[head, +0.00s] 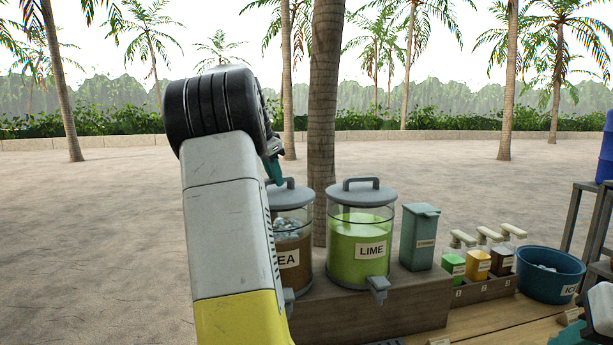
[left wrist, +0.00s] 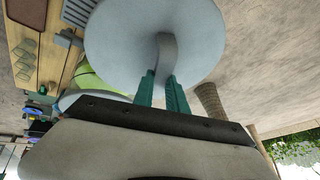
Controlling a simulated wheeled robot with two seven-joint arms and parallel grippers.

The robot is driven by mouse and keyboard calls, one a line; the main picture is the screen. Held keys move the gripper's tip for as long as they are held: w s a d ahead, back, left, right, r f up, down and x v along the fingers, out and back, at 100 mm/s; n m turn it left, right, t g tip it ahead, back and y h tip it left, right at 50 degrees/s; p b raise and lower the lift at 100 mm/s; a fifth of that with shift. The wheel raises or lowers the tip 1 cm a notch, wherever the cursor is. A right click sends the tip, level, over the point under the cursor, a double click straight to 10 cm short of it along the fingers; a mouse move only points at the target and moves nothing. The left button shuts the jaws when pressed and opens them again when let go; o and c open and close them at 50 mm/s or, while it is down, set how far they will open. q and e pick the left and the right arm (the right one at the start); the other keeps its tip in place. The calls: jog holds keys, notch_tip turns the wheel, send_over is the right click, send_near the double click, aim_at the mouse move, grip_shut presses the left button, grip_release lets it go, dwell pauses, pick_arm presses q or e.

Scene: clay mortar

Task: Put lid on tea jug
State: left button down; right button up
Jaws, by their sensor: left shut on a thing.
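The grey tea jug lid (head: 291,196) is at the top of the tea jug (head: 306,246), a clear jug of brown tea with ice and a partly hidden label. Whether the lid rests on the rim or hovers just above it, I cannot tell. My left gripper (head: 274,171) is above the lid, with its arm covering the jug's left side. In the left wrist view, the teal fingers (left wrist: 160,92) are shut on the curved handle of the round lid (left wrist: 118,50). My right gripper (head: 572,334) shows only in part at the lower right corner.
A lidded lime jug (head: 350,267) stands close to the right of the tea jug on a wooden riser (head: 370,320). Further right are a teal box (head: 419,238), small labelled containers (head: 478,265) and a blue ice tub (head: 548,277). A palm trunk rises behind the jugs.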

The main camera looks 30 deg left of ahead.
pick_arm(q)
jog(key=shift+s, duration=0.1)
jog(key=shift+f, duration=0.35)
dwell(0.5)
jog(key=c, duration=0.8)
grip_release()
jog(key=shift+r, duration=3.45)
jog(key=shift+d+r, duration=0.1)
